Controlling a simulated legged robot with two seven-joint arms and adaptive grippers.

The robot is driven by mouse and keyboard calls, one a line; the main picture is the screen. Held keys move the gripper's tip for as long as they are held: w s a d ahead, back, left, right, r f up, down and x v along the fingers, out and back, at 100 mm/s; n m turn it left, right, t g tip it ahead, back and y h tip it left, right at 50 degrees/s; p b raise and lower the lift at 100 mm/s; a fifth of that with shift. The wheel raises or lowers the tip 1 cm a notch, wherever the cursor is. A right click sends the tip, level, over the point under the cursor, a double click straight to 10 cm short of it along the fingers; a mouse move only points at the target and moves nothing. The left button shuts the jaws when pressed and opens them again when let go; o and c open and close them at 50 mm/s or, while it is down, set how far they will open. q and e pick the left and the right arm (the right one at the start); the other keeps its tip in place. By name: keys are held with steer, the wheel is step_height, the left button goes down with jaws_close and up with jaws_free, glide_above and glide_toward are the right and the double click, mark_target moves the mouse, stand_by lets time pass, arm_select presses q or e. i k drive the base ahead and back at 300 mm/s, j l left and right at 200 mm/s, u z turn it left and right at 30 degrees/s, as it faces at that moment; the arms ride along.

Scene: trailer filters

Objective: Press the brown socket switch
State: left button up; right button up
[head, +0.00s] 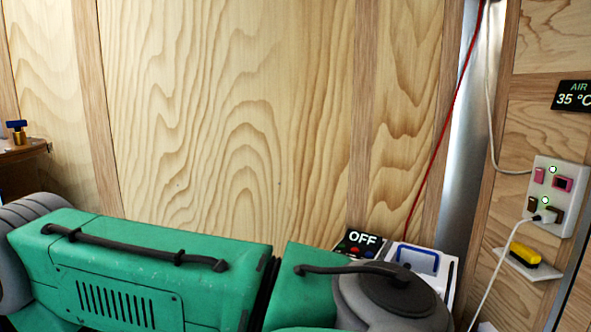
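A pale socket panel (567,180) is on the wooden wall at the far right in the head view. The brown socket switch (532,204) is at its lower left. A white plug (546,215) sits in the brown socket (556,216) just right of the switch, and its cord hangs down. A pink switch (539,175) and a pink socket (563,184) are above. A small green-ringed light shows in each row. Neither of my grippers is in view. The exact tilt of the brown switch is too small to tell.
A yellow object (525,254) lies on a small ledge (532,268) below the panel.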

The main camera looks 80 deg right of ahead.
mark_target(533, 202)
steer(key=k+z, duration=0.1)
steer(key=z, duration=3.9)
